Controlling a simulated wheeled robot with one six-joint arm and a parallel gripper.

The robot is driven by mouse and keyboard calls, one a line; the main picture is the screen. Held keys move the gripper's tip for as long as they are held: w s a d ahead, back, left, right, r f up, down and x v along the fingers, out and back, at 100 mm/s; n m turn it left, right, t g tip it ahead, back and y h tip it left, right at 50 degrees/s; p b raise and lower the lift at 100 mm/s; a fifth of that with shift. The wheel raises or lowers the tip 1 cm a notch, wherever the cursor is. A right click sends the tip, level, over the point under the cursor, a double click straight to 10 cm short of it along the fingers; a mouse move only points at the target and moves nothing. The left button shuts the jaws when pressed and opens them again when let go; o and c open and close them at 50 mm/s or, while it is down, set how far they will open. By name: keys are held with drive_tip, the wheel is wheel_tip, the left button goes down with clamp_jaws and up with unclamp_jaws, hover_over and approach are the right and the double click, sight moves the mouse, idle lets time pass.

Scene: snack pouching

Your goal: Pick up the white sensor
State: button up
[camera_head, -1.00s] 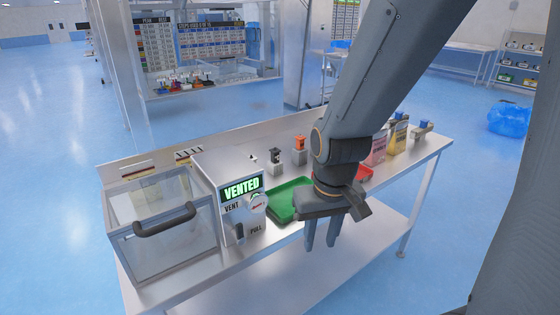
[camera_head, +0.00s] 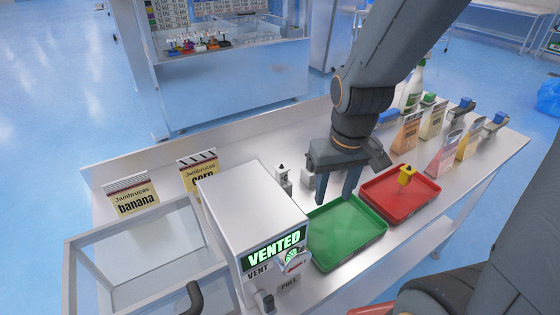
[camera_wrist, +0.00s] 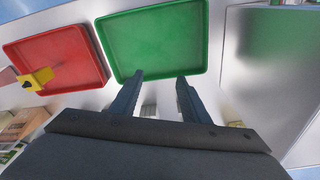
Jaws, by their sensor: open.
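A small white sensor (camera_head: 283,172) with a dark top stands upright behind the vented machine, on what looks like a grey block. My gripper (camera_head: 336,194) is right of it, pointing down near the back edge of the green tray. Its two fingers are apart with nothing between them. In the wrist view my gripper (camera_wrist: 160,80) shows open, with the fingertips by the green tray's edge. I cannot make out the white sensor in the wrist view. Another grey block (camera_head: 308,180) beside the white sensor is partly hidden by my gripper.
The green tray (camera_head: 372,237) is empty. The red tray (camera_head: 428,210) holds a yellow sensor (camera_head: 406,175). The vented machine (camera_head: 250,210) stands left of the green tray. Banana (camera_head: 134,198) and corn (camera_head: 199,172) pouches stand behind it. More pouches and a bottle (camera_head: 413,85) stand at right.

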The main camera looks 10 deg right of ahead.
sight(282, 167)
drive_tip(key=w+a+r+n, duration=0.1)
drive_tip(key=w+a+n, duration=0.2)
drive_tip(key=n, duration=0.4)
drive_tip(key=w+a+r+n+g, duration=0.1)
drive_tip(key=w+a+r+n, duration=0.1)
drive_tip(key=w+n, duration=0.3)
drive_tip(key=w+a+r+n+b, duration=0.1)
drive_tip(key=w+a+n, duration=0.3)
drive_tip(key=n, duration=0.5)
drive_tip(key=shift+a+r, duration=0.25)
drive_tip(key=shift+a, duration=0.1)
drive_tip(key=shift+f+n, duration=0.15)
drive_tip(key=shift+n, duration=0.15)
drive_tip(key=shift+f, duration=0.8)
drive_tip(key=shift+f+p, duration=1.2)
drive_tip(key=shift+f, duration=1.7)
drive_tip(key=c, duration=1)
wheel_tip(282, 167, up, 10)
drive_tip(key=shift+r+b, duration=0.1)
drive_tip(key=shift+b, duration=1.05)
